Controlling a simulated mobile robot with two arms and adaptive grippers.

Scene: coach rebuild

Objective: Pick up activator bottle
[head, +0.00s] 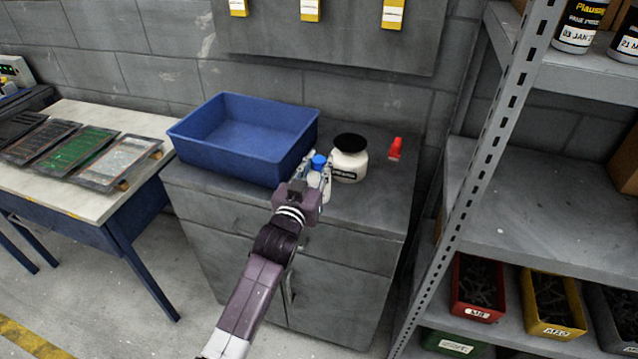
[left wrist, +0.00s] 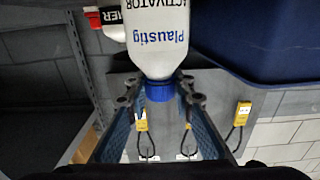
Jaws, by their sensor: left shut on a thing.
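The activator bottle (head: 314,181) is small and white with a blue cap, on the grey cabinet top between the blue bin and a white jar. In the left wrist view the bottle (left wrist: 155,45) shows the words "ACTIVATOR" and "Plaustig", with its blue cap toward me. My left gripper (head: 317,172) is shut on the bottle, one finger on each side near the cap. Its fingers (left wrist: 160,93) also show in the left wrist view. I cannot tell whether the bottle's base touches the cabinet top. My right gripper is in neither view.
A blue bin (head: 243,140) stands left of the bottle. A white jar with a black lid (head: 349,166) stands close on its right, with a red object (head: 395,148) beyond. A metal shelf rack (head: 497,150) rises at right. The cabinet's front right top is clear.

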